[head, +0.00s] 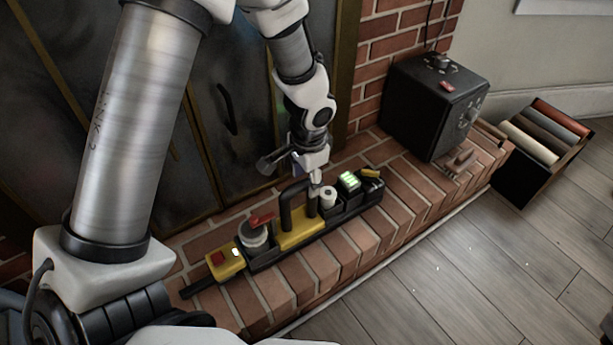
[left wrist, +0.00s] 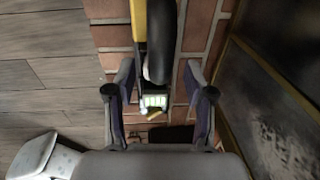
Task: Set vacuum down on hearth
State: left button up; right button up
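The long black-and-yellow unit (head: 299,233), taken to be the vacuum, lies along the brick hearth (head: 322,260). It has a raised black handle, a yellow end with a red switch, a white roll and a green part. My left gripper (head: 313,182) is over its middle, close by the black handle. In the left wrist view the fingers are spread wide, with the handle (left wrist: 158,55) and the green part (left wrist: 153,101) showing in the gap between them. No finger visibly touches the handle. The underside of the unit is hidden. My right gripper is not in view.
A black box (head: 432,105) with knobs stands on the hearth's right part, with small items in front. A black crate (head: 541,153) of rolls stands on the wood floor at right. Dark fireplace doors (head: 225,105) rise behind the unit. The floor in front is largely clear.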

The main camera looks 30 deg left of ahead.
pick_arm(q)
notch_tip(320, 180, up, 12)
jog(key=p, duration=0.6)
jog(key=shift+s+d+p, duration=0.35)
jog(key=shift+d, duration=0.1)
